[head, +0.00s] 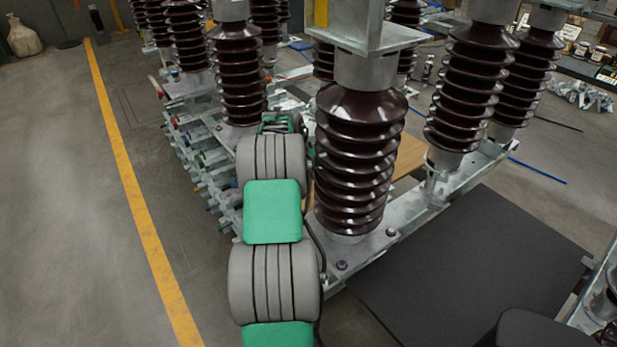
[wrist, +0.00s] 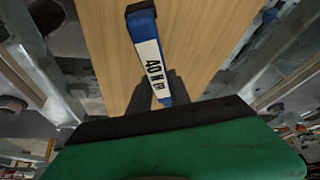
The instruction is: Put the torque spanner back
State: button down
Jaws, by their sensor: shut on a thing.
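The torque spanner (wrist: 145,42) shows in the wrist view as a blue handle with a white label reading "40 N" and a dark end cap. My gripper (wrist: 160,92) has its dark fingers closed on the lower part of the handle. The rest of the spanner is hidden behind the gripper body. A wooden board (wrist: 205,45) lies behind the spanner; I cannot tell whether the two touch. In the head view my arm hides the gripper and the spanner, and a piece of the board (head: 408,164) shows behind an insulator.
Tall brown ribbed insulators (head: 355,150) stand on metal frames (head: 375,248) close to the right of my arm. A dark mat (head: 470,265) lies at the right. The floor left of the yellow line (head: 130,185) is mostly clear.

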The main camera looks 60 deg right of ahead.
jog(key=shift+w+d+f, duration=0.35)
jog(key=shift+d+f, duration=0.3)
jog(key=shift+d, duration=0.1)
notch_tip(320, 180, down, 3)
jog(key=shift+d+f+p, duration=0.15)
jog(key=shift+p, duration=0.45)
jog(key=shift+f, duration=0.1)
jog(key=shift+f+b, duration=0.25)
jog(key=shift+b, duration=0.05)
jog(key=c, duration=1.2)
grip_release()
jog(key=shift+r, duration=0.1)
